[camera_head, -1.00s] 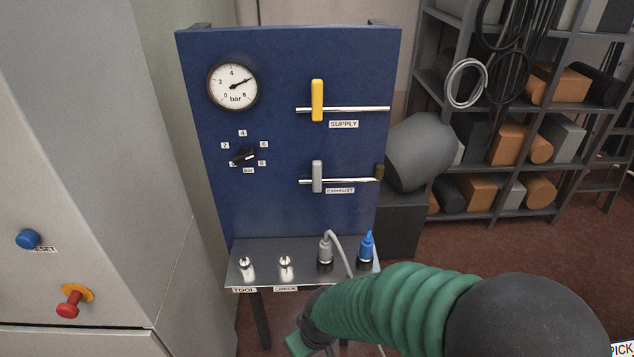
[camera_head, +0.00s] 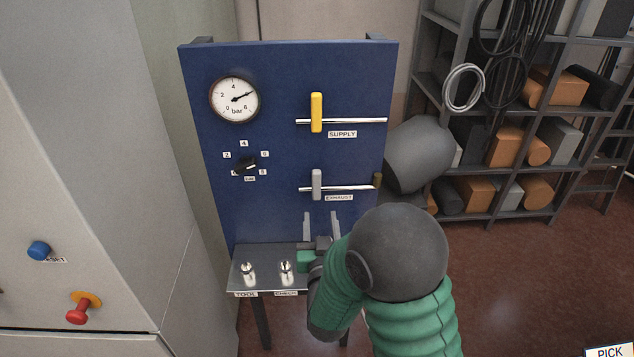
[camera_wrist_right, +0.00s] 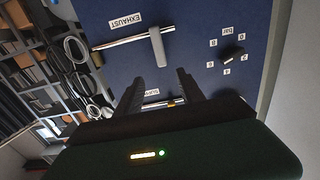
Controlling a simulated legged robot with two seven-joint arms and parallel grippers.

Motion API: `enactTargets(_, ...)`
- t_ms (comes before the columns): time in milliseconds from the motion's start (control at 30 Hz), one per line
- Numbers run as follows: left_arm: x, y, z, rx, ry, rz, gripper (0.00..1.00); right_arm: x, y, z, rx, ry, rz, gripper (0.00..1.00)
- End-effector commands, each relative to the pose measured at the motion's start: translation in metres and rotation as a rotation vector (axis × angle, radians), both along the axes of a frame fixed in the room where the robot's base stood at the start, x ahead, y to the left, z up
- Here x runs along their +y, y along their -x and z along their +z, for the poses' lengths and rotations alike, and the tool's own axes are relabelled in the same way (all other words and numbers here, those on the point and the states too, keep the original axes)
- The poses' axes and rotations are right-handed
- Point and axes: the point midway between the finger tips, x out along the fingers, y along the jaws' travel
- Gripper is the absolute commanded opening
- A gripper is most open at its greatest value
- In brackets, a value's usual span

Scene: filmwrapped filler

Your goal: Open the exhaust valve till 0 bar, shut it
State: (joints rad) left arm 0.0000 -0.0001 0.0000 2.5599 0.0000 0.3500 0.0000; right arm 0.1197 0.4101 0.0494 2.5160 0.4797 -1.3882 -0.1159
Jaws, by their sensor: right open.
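The exhaust valve has a grey lever (camera_head: 317,184) standing upright, across its horizontal pipe on the blue panel (camera_head: 225,205). It also shows upside down in the right wrist view (camera_wrist_right: 157,46). The round gauge (camera_head: 234,98) has its needle pointing right and slightly up, past the 4 and well away from 0. My right gripper (camera_head: 320,222) is open and empty. Its two fingers point up at the panel, below the exhaust lever and apart from it. My left gripper is not in view.
The yellow supply lever (camera_head: 316,112) stands upright above the exhaust. A black dial (camera_head: 246,164) sits left of it. A shelf with tool and check fittings (camera_head: 285,272) juts out below; my right arm hides its right part. A grey cabinet with blue (camera_head: 39,250) and red buttons stands left.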

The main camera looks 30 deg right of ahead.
Motion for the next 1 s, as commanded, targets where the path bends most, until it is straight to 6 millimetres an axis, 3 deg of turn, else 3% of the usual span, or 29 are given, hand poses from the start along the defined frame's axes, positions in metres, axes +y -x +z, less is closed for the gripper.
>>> enactTargets(67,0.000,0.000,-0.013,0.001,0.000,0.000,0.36,-0.010,-0.014,-0.003,-0.005,0.002,-0.003,0.45)
enactTargets(133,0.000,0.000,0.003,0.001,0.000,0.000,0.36,-0.019,-0.030,0.004,0.001,0.001,-0.002,0.45)
enactTargets(533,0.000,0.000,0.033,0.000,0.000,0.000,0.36,-0.069,-0.113,0.003,0.000,0.000,0.001,0.45)
enactTargets(700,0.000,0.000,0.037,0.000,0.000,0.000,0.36,-0.078,-0.129,0.001,-0.001,0.001,0.003,0.45)
enactTargets(967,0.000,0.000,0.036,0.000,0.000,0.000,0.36,-0.079,-0.131,0.000,0.000,0.000,0.003,0.45)
enactTargets(1000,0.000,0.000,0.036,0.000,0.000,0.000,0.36,-0.079,-0.131,0.000,0.000,0.000,0.003,0.42)
